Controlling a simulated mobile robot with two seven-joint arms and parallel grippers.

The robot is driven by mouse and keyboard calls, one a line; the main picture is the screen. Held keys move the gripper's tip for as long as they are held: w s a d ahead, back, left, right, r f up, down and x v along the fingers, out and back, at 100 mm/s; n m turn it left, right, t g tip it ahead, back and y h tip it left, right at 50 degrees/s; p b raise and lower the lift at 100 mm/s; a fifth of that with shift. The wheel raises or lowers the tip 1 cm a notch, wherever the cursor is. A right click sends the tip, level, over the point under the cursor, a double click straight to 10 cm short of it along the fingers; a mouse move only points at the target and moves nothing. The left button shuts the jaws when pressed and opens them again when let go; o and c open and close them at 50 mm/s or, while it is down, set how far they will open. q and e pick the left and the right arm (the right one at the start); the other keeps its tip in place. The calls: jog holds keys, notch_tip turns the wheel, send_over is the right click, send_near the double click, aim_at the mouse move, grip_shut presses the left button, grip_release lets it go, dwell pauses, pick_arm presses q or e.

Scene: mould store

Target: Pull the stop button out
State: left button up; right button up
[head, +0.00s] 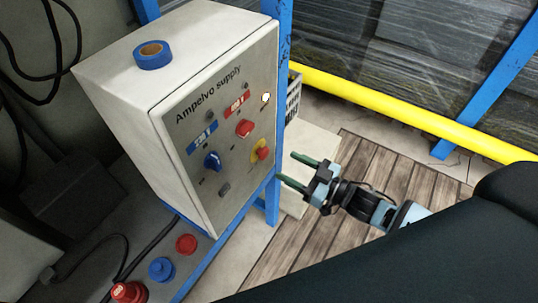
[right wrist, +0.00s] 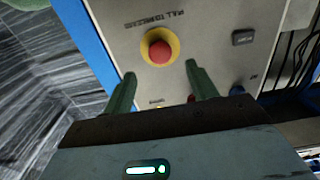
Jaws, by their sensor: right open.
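The stop button (head: 262,153) is a red mushroom head on a yellow ring, low on the right of the grey panel of the Ampelvo supply cabinet (head: 172,115). It also shows in the right wrist view, where the button (right wrist: 160,52) sits beyond and between the fingertips. My right gripper (head: 287,167) is open and empty, its two green fingers pointing at the panel. The fingers are apart from the button, a short distance in front of it. In the right wrist view the gripper (right wrist: 160,71) has a finger on each side of the button. My left gripper is not in view.
The panel carries a red knob (head: 244,128), a blue knob (head: 212,161) and a lit lamp (head: 266,97). A blue tape roll (head: 153,58) lies on top. Red and blue plugs (head: 161,269) stand below. A yellow rail (head: 400,116) runs behind; the wooden floor (head: 385,165) is clear.

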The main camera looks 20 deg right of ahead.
aim_at(267, 155)
jog(key=x, duration=0.7)
jog(key=shift+w+a, duration=0.15)
jog(key=shift+c, duration=0.4)
grip_shut()
jog(key=shift+s+d+p, duration=0.4)
jog(key=shift+s+p, duration=0.05)
jog(key=shift+s, duration=0.05)
jog(key=shift+w, duration=0.1)
jog(key=shift+o, duration=0.4)
grip_release()
